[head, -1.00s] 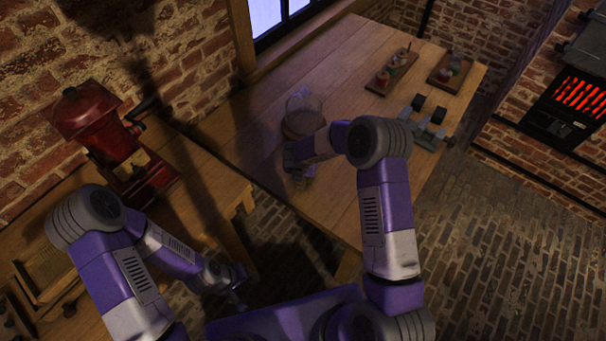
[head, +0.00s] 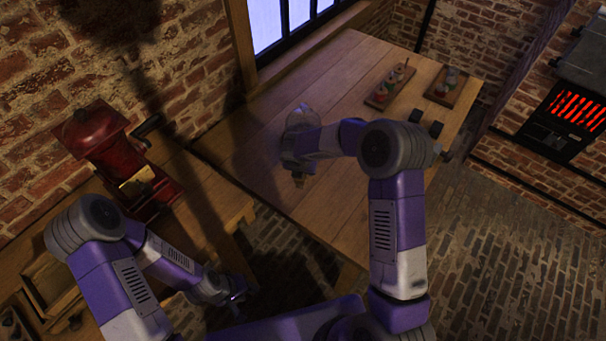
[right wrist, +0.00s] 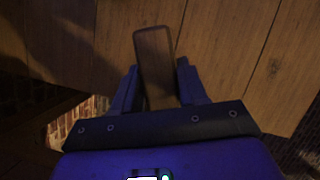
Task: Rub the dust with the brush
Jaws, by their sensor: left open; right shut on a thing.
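My right gripper (right wrist: 157,80) is shut on a flat brown wooden piece, which looks like the brush (right wrist: 153,50), in the right wrist view. In the head view my right gripper (head: 296,163) is over the near left part of the wooden table (head: 345,70), close to its edge. A little of the brush seems to show just below it; its bristles are hidden. I cannot make out any dust. My left gripper (head: 236,292) is open and empty, low beside the side bench, away from the table.
A clear glass jar (head: 299,116) stands on the table just behind my right gripper, partly hidden. Two small wooden trays (head: 378,102) (head: 436,97) with little items stand at the far end. A red grinder (head: 105,145) stands on the left bench. The table's middle is fairly clear.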

